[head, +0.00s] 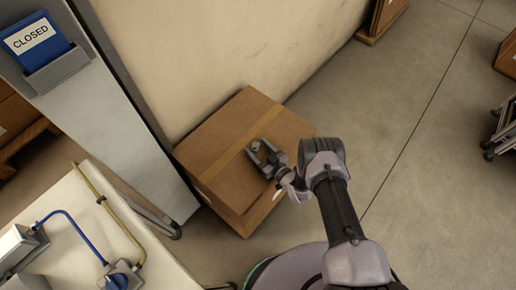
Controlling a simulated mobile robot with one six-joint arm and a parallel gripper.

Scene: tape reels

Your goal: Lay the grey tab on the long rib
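My gripper (261,150) is over the top of a cardboard box, in the middle of the head view. Its two dark fingers look spread, with a gap between them. A small grey piece shows by the fingertips; I cannot tell whether it is part of a finger or a separate thing. I cannot make out the grey tab or the long rib for certain in this view.
The taped cardboard box (222,150) stands against a pale wall. A white bench (75,215) with a blue cable and yellowish tube is at lower left. A blue "CLOSED" sign (35,42) hangs at upper left. The floor (410,150) at right is mostly clear.

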